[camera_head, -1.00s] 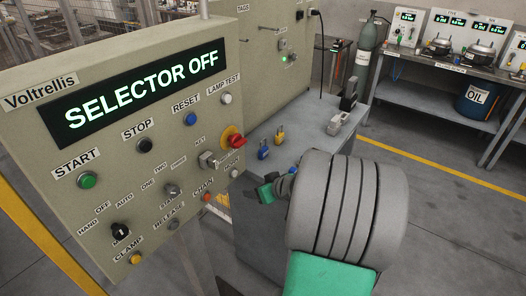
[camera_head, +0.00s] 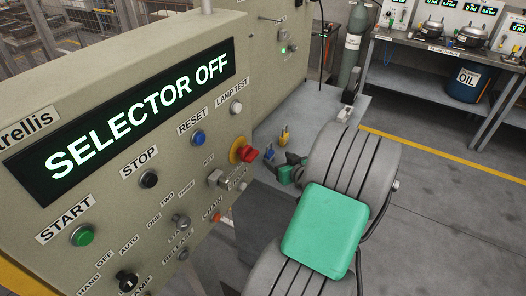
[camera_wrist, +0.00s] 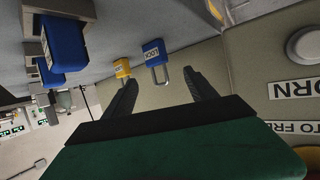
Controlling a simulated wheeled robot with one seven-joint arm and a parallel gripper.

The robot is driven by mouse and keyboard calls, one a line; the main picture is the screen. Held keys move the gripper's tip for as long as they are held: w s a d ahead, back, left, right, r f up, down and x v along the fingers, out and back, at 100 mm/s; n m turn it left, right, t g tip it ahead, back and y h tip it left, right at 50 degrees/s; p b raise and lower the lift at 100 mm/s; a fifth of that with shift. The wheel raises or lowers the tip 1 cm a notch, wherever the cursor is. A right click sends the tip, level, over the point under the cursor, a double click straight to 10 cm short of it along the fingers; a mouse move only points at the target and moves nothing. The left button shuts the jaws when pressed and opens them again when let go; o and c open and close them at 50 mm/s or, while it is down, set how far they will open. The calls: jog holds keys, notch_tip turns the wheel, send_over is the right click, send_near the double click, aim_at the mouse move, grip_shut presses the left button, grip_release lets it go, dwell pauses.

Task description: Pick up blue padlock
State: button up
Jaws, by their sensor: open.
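The blue padlock (camera_head: 269,153) stands on the grey bench top beside the control panel, just beyond my gripper (camera_head: 284,170). In the wrist view the blue padlock (camera_wrist: 153,52) shows a white label, with its metal shackle towards my gripper (camera_wrist: 162,80). My two dark fingers are spread apart, with nothing held between them. The padlock body appears beyond the fingertips, and the shackle shows in the gap between them. Whether they touch cannot be told. A yellow padlock (camera_head: 283,138) stands close by and also shows in the wrist view (camera_wrist: 122,68).
The Voltrellis control panel (camera_head: 130,130) rises at the left, with a red emergency knob (camera_head: 249,155) near my gripper. The grey bench (camera_head: 305,107) has bare surface behind the padlocks. Blue blocks with metal parts (camera_wrist: 65,42) appear close in the wrist view.

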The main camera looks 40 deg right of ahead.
aim_at(272, 154)
jog(key=p+x, duration=0.1)
jog(key=x, duration=0.5)
jog(key=shift+w+d+f+p, duration=0.2)
jog(key=shift+w+p, duration=0.1)
jog(key=shift+p, duration=0.1)
jog(key=shift+r, duration=0.1)
jog(key=c, duration=1.4)
grip_shut()
notch_tip(272, 154, up, 10)
jog(key=b, duration=0.1)
